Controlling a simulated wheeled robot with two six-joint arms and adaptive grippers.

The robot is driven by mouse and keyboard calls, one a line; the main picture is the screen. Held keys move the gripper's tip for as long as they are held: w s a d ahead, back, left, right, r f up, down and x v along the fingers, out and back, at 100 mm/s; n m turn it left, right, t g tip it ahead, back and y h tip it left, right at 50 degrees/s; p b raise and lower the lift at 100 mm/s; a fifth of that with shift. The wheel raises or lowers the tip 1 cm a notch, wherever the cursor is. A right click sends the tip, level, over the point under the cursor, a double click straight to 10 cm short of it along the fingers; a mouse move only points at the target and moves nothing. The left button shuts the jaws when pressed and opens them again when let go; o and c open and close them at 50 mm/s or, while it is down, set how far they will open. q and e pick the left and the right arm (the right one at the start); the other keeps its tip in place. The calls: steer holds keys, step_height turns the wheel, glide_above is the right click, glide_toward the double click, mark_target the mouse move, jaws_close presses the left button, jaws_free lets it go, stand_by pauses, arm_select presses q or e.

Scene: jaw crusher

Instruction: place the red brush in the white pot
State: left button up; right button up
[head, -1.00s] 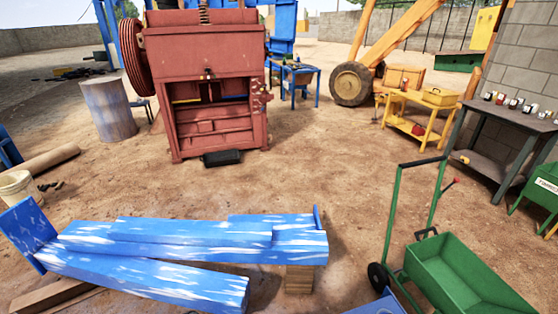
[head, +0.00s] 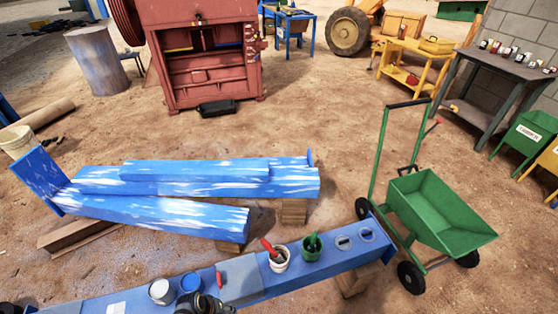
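A white pot (head: 279,262) stands on the blue beam at the bottom. A red handle (head: 267,246) sticks up from it and leans left; its lower end is hidden in the pot, and it looks like the red brush. A second, small red stick (head: 219,279) lies at the left edge of a grey block on the beam; I cannot tell what it is. A dark gripper (head: 206,303), which appears to be my left, shows at the bottom edge beside the blue pot, apart from the white pot. Its fingers are unclear. My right gripper is not in view.
On the beam are the grey block (head: 240,281), a grey pot (head: 161,291), a blue pot (head: 190,284), a green pot with a green handle (head: 312,246) and two pale rings (head: 343,242). A green cart (head: 440,215) stands right of the beam. Blue-white beams (head: 190,180) lie beyond.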

arm_select(q)
steer(key=s+a+f+m+y, duration=0.1)
steer(key=s+a+f, duration=0.2)
steer(key=s, duration=0.4)
steer(key=s+a+f+m+y, duration=0.1)
steer(key=s+a+f+m, duration=0.1)
steer(key=s+f, duration=0.3)
steer(key=s+a+f+m+y, duration=0.1)
steer(key=s+a+f, duration=0.3)
steer(key=s, duration=0.7)
steer(key=shift+s+f+m+y, duration=0.15)
steer(key=shift+m+y, duration=0.25)
steer(key=shift+m, duration=0.2)
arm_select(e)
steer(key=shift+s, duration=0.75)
